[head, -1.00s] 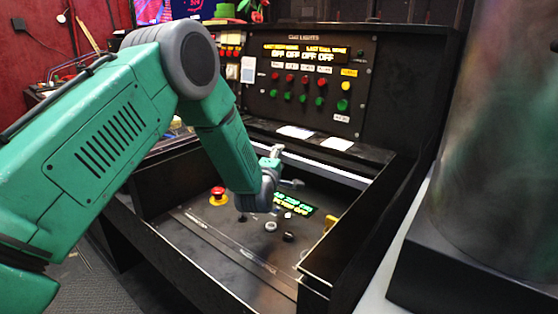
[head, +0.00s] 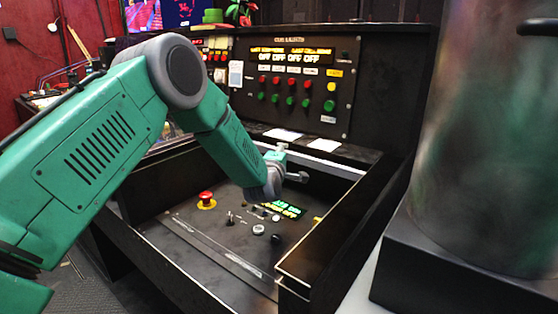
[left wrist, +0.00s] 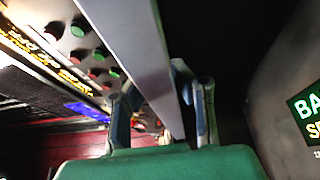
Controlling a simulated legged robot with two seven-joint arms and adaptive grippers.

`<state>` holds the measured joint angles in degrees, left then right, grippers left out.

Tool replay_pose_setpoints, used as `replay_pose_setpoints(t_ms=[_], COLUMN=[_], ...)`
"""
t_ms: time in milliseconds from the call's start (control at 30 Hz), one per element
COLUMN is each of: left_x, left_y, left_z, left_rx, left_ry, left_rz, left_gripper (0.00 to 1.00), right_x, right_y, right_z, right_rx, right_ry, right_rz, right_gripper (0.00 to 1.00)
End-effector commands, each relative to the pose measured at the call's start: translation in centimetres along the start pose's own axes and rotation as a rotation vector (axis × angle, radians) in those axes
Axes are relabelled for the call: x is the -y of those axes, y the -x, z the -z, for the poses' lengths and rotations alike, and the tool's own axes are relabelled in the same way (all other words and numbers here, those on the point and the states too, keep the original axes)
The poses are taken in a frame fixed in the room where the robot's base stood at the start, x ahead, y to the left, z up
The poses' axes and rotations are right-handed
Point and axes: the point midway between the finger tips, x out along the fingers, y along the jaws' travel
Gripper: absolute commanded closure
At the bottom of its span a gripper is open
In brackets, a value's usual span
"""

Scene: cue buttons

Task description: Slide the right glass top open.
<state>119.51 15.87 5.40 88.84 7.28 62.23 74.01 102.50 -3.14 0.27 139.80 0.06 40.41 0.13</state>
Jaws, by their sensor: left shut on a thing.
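The right glass top is hard to make out in the head view because it is clear. A pale grey bar (head: 335,167) runs across the back of the recessed console, and I take it for the top's edge. My left gripper (head: 288,170) is at this bar, above the recessed panel. In the left wrist view the grey bar (left wrist: 137,50) passes between the two fingers of the left gripper (left wrist: 165,95), which is shut on it. The exact finger contact is partly hidden. My right gripper is not in view.
The recessed panel holds a red button (head: 206,198), a white knob (head: 258,229) and a lit green display (head: 288,209). Behind stands an upright panel (head: 297,75) with red and green buttons. A black side wall (head: 345,230) bounds the recess. A large dark cylinder (head: 490,140) stands at right.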

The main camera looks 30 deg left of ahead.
Motion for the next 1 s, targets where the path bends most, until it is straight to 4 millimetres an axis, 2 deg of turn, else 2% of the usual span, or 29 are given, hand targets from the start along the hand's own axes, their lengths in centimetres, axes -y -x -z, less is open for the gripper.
replay_pose_setpoints(t_ms=[33, 200, 233, 267, 300, 667, 833, 1000], left_x=[0.8, 0.9, 0.9, 0.9, 0.8, 0.6, 0.5, 0.6], left_y=[0.4, 0.4, 0.4, 0.4, 0.4, 0.7, 2.9, 6.5], left_z=[-0.3, -0.2, -0.2, -0.2, -0.2, 0.2, 0.2, 0.1], left_rx=[0.009, 0.008, 0.008, 0.008, 0.007, 0.002, 0.002, 0.003], left_ry=[-0.002, -0.002, -0.002, -0.002, -0.002, 0.0, 0.0, 0.001], left_rz=[0.019, 0.021, 0.021, 0.021, 0.02, 0.014, 0.015, 0.017], left_gripper=[1.0, 1.0, 0.71, 0.61, 0.57, 0.57, 0.57, 0.57], right_x=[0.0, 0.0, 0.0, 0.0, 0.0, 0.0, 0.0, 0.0], right_y=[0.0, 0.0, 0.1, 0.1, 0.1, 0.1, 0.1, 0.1], right_z=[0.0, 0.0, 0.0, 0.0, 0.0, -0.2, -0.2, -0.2], right_rx=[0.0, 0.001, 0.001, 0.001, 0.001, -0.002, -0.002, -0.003], right_ry=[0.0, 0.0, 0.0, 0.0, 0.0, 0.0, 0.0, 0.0], right_rz=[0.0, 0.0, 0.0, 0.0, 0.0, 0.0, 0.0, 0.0], right_gripper=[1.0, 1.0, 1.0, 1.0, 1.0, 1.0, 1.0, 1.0])
